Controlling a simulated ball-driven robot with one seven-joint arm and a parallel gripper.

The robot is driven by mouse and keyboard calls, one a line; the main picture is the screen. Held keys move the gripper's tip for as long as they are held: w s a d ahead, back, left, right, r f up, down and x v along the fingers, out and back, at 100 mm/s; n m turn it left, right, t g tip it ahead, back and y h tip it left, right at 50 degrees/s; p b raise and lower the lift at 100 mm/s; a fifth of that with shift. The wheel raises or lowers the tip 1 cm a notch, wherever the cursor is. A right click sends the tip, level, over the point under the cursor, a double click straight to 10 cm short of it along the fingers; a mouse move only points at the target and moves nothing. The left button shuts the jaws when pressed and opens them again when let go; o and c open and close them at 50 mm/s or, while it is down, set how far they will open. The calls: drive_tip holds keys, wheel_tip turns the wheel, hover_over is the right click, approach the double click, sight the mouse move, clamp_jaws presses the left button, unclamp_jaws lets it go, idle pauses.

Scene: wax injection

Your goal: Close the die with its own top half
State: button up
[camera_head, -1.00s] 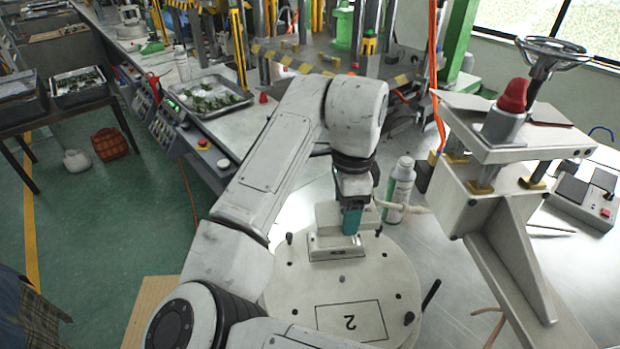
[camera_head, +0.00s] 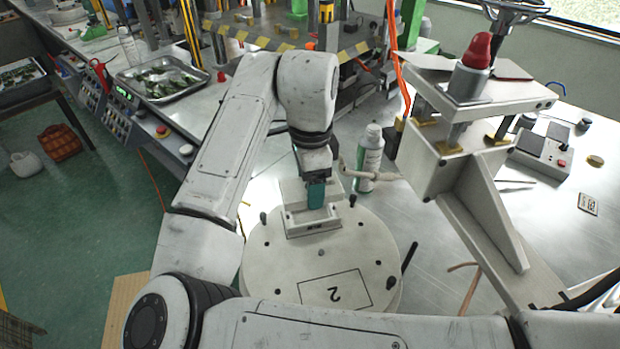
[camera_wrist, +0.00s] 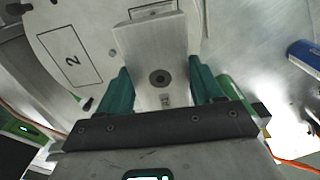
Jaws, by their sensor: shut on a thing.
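My gripper (camera_head: 316,192) has teal fingers and is shut on the die's top half (camera_head: 291,191), a pale grey block. In the wrist view the top half (camera_wrist: 160,70) sits between both fingers, with a dark round hole in its face. The lower half (camera_head: 313,226) is a pale block standing on the round plate (camera_head: 273,268) marked "2". The held half is right by the lower half, at its far side in the head view and partly overlapping it. I cannot tell whether the halves touch.
A press-like stand (camera_head: 466,190) with a red knob (camera_head: 477,50) is at the right. Dark pegs rise from the plate. A metal tray (camera_head: 205,92) lies at the back left.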

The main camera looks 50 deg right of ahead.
drive_tip(key=shift+f+b, duration=1.05)
drive_tip(key=shift+f, duration=0.95)
drive_tip(key=shift+f+b, duration=0.3)
drive_tip(key=shift+f, duration=0.7)
idle(0.8)
drive_tip(key=o, duration=1.3)
wheel_tip(320, 180, up, 11)
drive_tip(key=shift+f, duration=0.1)
drive_tip(key=shift+s, duration=0.1)
